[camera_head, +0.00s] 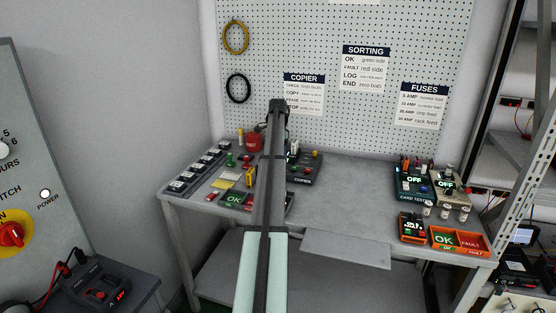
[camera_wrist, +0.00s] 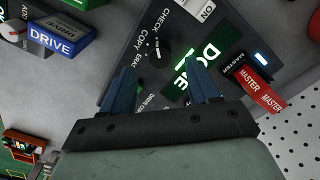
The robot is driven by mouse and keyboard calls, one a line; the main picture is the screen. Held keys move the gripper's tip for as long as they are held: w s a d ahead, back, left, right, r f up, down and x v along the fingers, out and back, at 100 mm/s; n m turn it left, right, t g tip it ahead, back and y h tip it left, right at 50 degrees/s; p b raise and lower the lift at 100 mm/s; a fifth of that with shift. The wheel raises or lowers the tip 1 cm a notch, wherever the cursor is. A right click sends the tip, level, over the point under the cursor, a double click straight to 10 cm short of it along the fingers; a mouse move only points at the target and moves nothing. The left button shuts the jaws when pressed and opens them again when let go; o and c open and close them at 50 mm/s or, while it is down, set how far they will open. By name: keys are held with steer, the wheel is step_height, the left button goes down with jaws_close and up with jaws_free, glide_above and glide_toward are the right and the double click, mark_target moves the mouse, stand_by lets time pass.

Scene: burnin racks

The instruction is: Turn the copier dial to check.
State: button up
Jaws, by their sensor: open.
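The copier (camera_head: 303,181) is a dark box on the bench, partly behind my arm in the head view. In the wrist view its dark face (camera_wrist: 125,68) carries the labels CHECK, COPY and ERASE beside a black round dial (camera_wrist: 161,56) with a white pointer mark. The mark lies on the dial's upper part, near COPY; its exact setting is hard to tell. My gripper (camera_wrist: 163,74) is open, with its blue fingertips apart on either side of the dial. Contact with the dial cannot be seen. A lit green DONE display (camera_wrist: 196,72) is beside the dial.
A red MASTER drive (camera_wrist: 252,80) sticks out by the right finger. A blue DRIVE stick (camera_wrist: 58,38) lies left of the copier. The card tester (camera_head: 413,184) and orange OK/FAULT tray (camera_head: 459,253) stand at the bench's right. The bench middle (camera_head: 350,195) is clear.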

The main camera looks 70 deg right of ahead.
step_height(320, 180, up, 10)
stand_by(0.4)
steer(key=shift+w+f, duration=0.1)
stand_by(0.4)
